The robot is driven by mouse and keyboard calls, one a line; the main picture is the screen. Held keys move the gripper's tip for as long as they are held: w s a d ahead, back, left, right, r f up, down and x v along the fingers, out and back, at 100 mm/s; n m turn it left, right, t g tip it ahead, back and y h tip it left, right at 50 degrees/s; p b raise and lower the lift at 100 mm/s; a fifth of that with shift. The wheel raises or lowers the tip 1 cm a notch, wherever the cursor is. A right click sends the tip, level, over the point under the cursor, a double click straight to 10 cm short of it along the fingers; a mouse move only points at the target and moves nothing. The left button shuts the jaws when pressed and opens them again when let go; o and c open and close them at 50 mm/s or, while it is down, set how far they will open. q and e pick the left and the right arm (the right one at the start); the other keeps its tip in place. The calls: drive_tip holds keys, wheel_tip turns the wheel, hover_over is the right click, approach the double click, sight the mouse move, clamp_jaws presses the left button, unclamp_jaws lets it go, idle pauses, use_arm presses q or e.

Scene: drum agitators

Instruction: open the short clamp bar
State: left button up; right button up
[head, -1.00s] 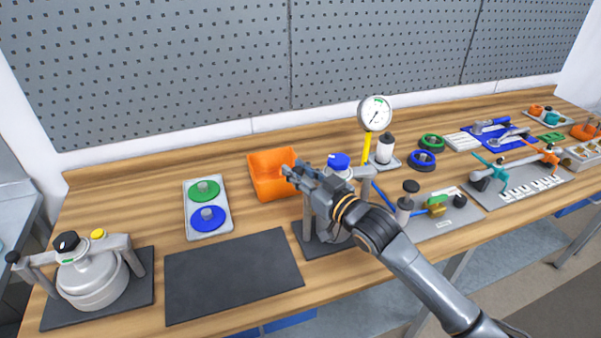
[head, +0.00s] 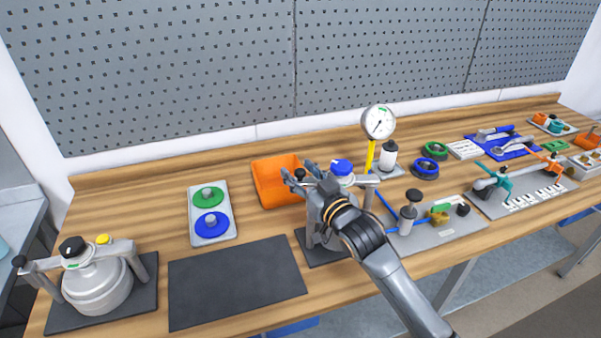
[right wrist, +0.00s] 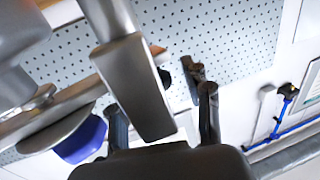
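Two lidded vessels stand on dark mats, each under a grey clamp bar. The left clamp bar (head: 122,246) has a black ball knob at its left end and lies across its vessel (head: 98,288). The right clamp bar (head: 367,180) lies by a blue knob (head: 342,167); my right gripper and wrist hide most of it and its vessel. My right gripper (head: 300,180) is open, its fingers around the bar's black-knobbed left end, contact unclear. In the right wrist view a grey bar piece (right wrist: 135,85) shows between the spread fingers, with the blue knob (right wrist: 82,140) at left. My left gripper is out of view.
An orange bin (head: 272,190) stands just behind the right gripper. A tray with green and blue discs (head: 229,231) lies left of it. A dial gauge (head: 378,122) rises behind the right vessel. The dark mat (head: 240,280) between the vessels is bare.

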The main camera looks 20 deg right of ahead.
drive_tip(key=shift+s+f, duration=0.1)
drive_tip(key=v, duration=1.2)
drive_tip(key=shift+c, duration=0.4)
